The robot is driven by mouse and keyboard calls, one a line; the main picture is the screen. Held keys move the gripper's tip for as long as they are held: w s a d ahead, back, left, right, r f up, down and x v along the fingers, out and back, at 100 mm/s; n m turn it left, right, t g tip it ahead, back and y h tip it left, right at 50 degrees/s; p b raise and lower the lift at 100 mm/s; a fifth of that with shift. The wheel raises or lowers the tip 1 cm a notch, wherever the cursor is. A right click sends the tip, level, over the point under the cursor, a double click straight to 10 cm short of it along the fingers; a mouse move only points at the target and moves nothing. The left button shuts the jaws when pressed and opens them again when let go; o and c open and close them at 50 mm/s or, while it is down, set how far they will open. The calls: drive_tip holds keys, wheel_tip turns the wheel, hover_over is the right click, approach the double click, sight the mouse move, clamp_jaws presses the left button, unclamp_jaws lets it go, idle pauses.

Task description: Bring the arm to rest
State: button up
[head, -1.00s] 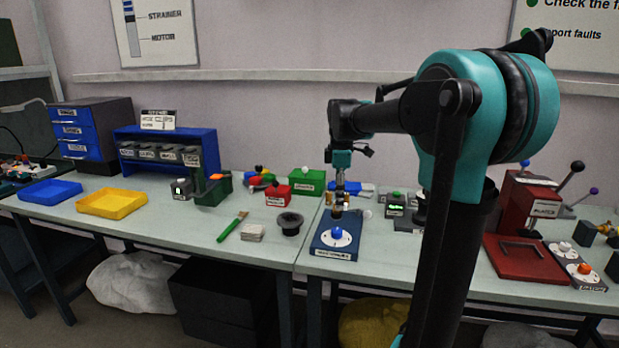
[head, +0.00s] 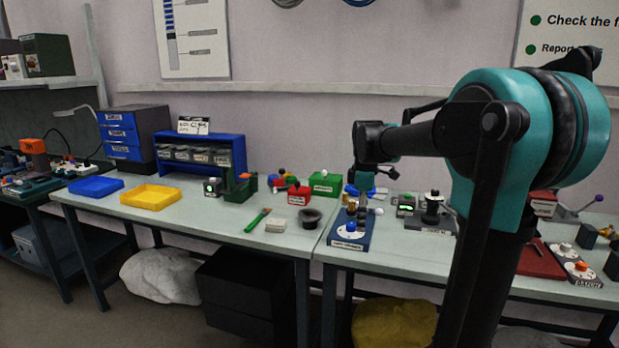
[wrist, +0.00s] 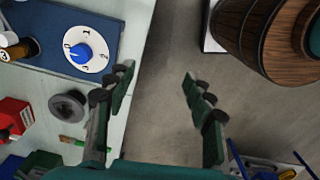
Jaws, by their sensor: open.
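My arm reaches in from the right in the head view, and its gripper end (head: 363,183) hangs above the bench, partly hidden by the wrist. In the wrist view my gripper (wrist: 158,73) is open, with nothing between its fingers. There it hangs over bare floor just off the bench's front edge. A blue board with a white dial and blue knob (wrist: 80,52) lies left of the fingers in the wrist view. It also shows on the bench in the head view (head: 349,246), below and apart from the gripper.
A grey cup-like part (head: 311,217) and a green-handled tool (head: 258,220) lie on the left bench. A yellow tray (head: 151,197) is farther left. A black stand (head: 432,214) and red base (head: 540,262) are to the right. A wooden barrel-like object (wrist: 262,35) is on the floor.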

drive_tip(key=s+d+f+m+t, duration=0.2)
drive_tip(key=s+f+m, duration=0.5)
drive_tip(key=s+f, duration=0.3)
drive_tip(key=s+d+f+m+t, duration=0.1)
drive_tip(key=s+f+m+t, duration=0.1)
drive_tip(key=s+f+m, duration=0.6)
drive_tip(key=s+f, duration=0.2)
drive_tip(key=s, duration=0.1)
drive_tip(key=shift+s+d+f, duration=0.2)
drive_tip(key=shift+d, duration=0.2)
drive_tip(key=shift+c, duration=0.2)
